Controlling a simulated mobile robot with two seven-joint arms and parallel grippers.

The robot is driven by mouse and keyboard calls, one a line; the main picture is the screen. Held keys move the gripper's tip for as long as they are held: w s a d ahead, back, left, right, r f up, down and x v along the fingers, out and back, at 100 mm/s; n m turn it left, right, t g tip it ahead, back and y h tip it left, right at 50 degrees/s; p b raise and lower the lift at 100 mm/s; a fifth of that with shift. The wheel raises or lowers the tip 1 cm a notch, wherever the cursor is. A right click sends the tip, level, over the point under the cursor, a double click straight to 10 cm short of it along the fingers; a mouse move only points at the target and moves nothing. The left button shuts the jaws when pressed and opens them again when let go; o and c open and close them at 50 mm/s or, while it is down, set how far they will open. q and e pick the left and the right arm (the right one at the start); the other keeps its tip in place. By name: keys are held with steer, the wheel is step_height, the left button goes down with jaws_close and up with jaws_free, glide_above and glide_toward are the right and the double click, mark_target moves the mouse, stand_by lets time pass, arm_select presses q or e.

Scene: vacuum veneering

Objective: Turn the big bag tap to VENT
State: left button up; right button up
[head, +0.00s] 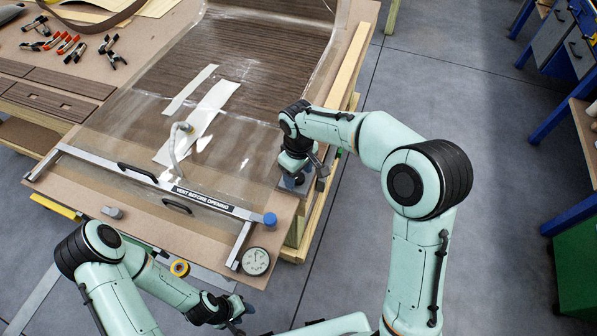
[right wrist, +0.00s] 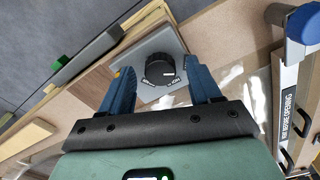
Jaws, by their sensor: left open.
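The big bag tap is a round black knob (right wrist: 160,68) with a white pointer line, on a grey plate (right wrist: 180,50) in the right wrist view. Small lettering is printed on the plate by the knob, too small to read surely. My right gripper (right wrist: 162,78) has its blue fingers on either side of the knob, with a gap showing on each side. In the head view my right gripper (head: 292,181) is over the table's right edge and hides the tap. My left gripper (head: 235,322) is open and empty, low in front of the table.
A clear bag with dark veneer (head: 255,60) covers the table. A bar labelled VENT BEFORE OPENING (head: 215,199) crosses its near end, with a blue knob (head: 270,219) at its end. A gauge (head: 255,261) and hose (head: 174,150) are nearby. Clamps (head: 62,43) lie back left.

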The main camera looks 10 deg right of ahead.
mark_target(299, 176)
arm_select(q)
steer(key=shift+w+r+p, duration=0.75)
steer(key=shift+w+r, duration=0.3)
steer(key=shift+w, duration=0.1)
arm_select(e)
step_height(299, 176, up, 13)
steer(key=shift+r, duration=0.2)
